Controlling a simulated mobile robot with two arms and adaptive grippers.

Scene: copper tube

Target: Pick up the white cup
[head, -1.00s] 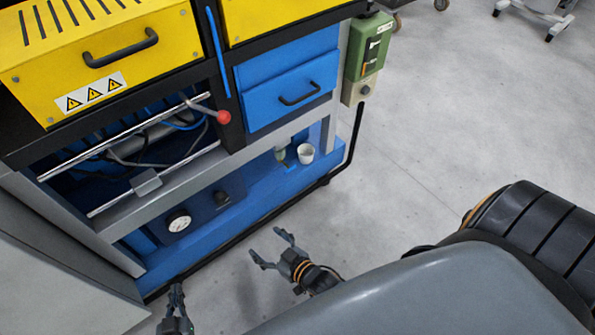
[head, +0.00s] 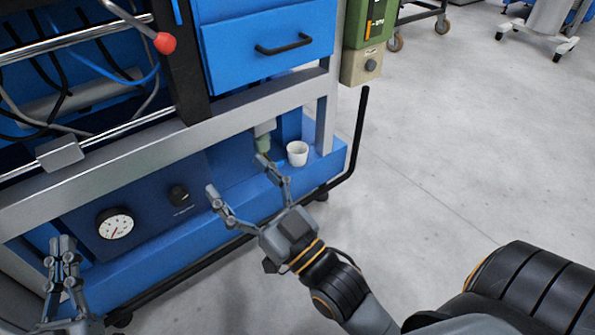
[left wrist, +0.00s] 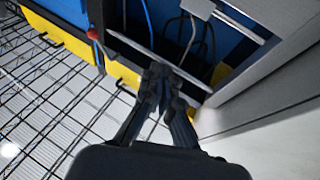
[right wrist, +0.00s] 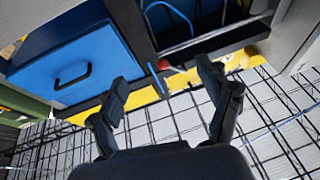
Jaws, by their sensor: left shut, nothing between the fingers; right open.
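The white cup (head: 297,153) stands upright on the low blue ledge (head: 325,166) of the machine, near its right corner in the head view. My right gripper (head: 236,178) is open and empty, in front of the ledge and to the left of the cup, apart from it. In the right wrist view its spread fingers (right wrist: 160,85) have nothing between them, and the cup does not show there. My left gripper (head: 62,240) is shut and empty at the lower left, far from the cup. Its closed fingers also show in the left wrist view (left wrist: 163,80).
A greenish fitting (head: 264,140) hangs just left of the cup. A grey crossbar (head: 150,155) and a blue drawer (head: 268,45) are above the ledge. A black bent rail (head: 357,140) runs right of the cup.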

